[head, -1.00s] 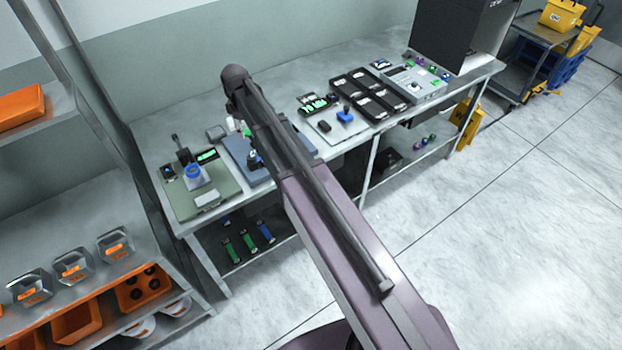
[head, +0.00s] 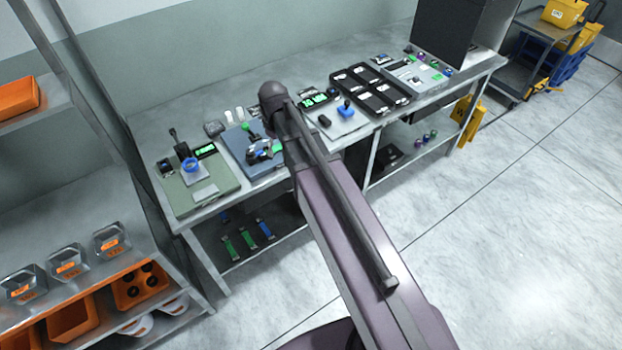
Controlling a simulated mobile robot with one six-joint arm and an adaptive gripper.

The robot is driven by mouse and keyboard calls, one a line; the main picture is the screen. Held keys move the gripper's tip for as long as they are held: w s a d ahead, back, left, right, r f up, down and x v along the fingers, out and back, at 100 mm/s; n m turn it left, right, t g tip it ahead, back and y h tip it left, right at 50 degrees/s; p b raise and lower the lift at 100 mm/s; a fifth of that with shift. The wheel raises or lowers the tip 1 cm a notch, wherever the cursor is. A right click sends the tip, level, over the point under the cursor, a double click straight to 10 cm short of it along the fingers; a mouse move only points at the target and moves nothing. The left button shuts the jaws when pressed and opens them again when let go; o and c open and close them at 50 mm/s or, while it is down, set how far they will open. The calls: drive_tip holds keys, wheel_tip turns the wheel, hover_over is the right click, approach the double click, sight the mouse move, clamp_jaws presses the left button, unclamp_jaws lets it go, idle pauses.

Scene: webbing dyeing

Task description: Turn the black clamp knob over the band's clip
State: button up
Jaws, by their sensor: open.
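My arm crosses the middle of the head view, and its wrist end (head: 272,97) stands over the bench just right of the blue board. My gripper is not visible; the arm hides whatever lies below and behind it. On the blue board (head: 239,141) sits a small dark fixture (head: 262,152) with blue and pale parts, its right side close to the arm's outline. A green piece (head: 249,130) lies just behind it. The black clamp knob, the band and its clip are too small to tell apart here.
Left on the bench is a green board (head: 219,186) bearing a blue ring (head: 191,164). Right of the arm are a pale board (head: 343,127) with a blue piece, a black tray (head: 372,92) and a dark cabinet (head: 455,35). Bands (head: 247,239) lie on the lower shelf.

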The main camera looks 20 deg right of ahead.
drive_tip(key=s+d+f+m+b, duration=0.1)
drive_tip(key=s+d+m, duration=0.5)
drive_tip(key=s, duration=0.6)
drive_tip(key=shift+s+d+f+b, duration=0.15)
drive_tip(key=shift+s+f+b, duration=0.15)
drive_tip(key=shift+f+b, duration=0.1)
drive_tip(key=shift+f+b, duration=0.35)
drive_tip(key=shift+f, duration=0.05)
